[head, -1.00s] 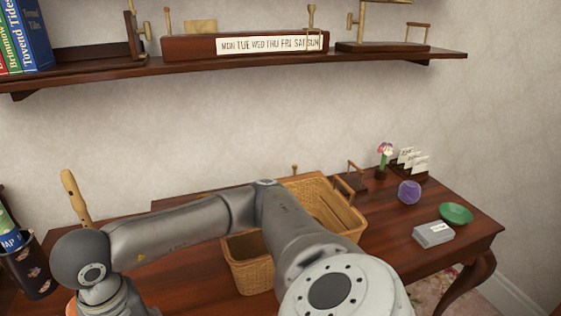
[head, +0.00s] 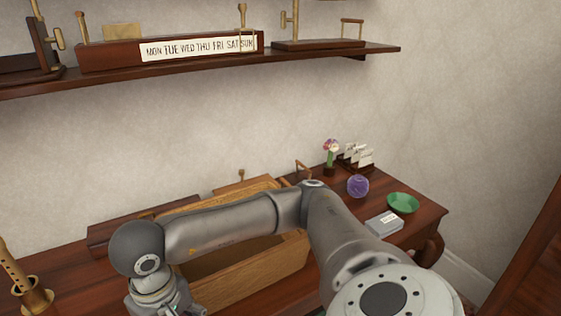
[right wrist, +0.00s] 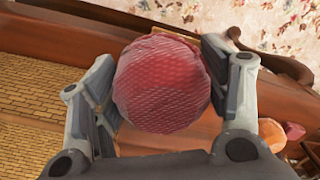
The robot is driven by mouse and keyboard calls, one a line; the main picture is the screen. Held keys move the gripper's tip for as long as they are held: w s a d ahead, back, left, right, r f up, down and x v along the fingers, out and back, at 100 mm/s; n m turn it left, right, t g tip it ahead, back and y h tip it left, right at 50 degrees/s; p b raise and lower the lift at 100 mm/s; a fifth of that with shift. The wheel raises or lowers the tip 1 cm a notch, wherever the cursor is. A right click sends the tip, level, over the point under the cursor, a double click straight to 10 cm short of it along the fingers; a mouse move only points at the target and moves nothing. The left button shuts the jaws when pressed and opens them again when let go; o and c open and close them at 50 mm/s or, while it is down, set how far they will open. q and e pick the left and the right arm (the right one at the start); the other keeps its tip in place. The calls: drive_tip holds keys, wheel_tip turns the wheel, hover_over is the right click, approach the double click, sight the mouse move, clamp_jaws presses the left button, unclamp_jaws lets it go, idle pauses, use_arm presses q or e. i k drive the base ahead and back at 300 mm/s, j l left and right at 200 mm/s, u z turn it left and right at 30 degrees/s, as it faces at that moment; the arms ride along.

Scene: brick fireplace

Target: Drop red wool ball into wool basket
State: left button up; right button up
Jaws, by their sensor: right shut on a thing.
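The red wool ball (right wrist: 162,85) is round and knitted-looking. My right gripper (right wrist: 158,58) is shut on it, with a finger on each side, in the right wrist view. Tan woven basket surface (right wrist: 30,95) shows to the left of the ball in that view. In the head view a tan open basket (head: 265,280) stands on the desk, its near left part hidden behind my right arm. The fingers of my right gripper and the red ball do not show there. My left gripper is in neither view.
The brown desk (head: 75,295) bears a purple ball (head: 357,186), green bowl (head: 403,203), grey box (head: 384,223) and flower (head: 330,152) at right. A wooden shelf (head: 340,57) hangs above. An orange ball (right wrist: 272,134) shows beside the right finger.

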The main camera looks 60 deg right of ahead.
sight(244, 258)
drive_tip(key=i+l+z, duration=0.1)
drive_tip(key=z, duration=1.25)
